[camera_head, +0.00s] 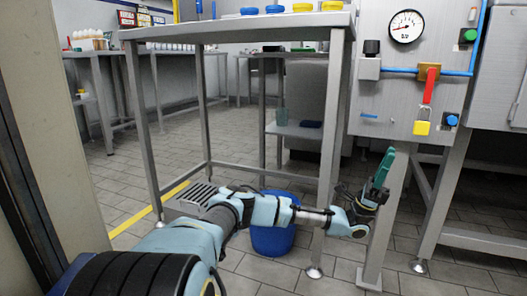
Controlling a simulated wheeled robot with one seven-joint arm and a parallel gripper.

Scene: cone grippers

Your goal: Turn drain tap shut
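The only tap-like thing I see is a brass valve (428,72) on a horizontal blue pipe, on the grey panel at the right. Its red lever (428,90) points down, across the pipe. A yellow padlock (422,122) hangs below the lever. No label marks this as the drain tap. My gripper (384,161) has teal fingers pointing up, below and left of the lever and apart from it in the picture. The fingers overlap in this view, so their opening is hidden. I see nothing held in them.
A steel table (240,32) stands left of the panel, its leg close to my arm. A blue bucket (272,238) is on the floor behind my arm. The panel (385,105) also bears a gauge (406,26) and a green button (469,34). Tiled floor is open at the left.

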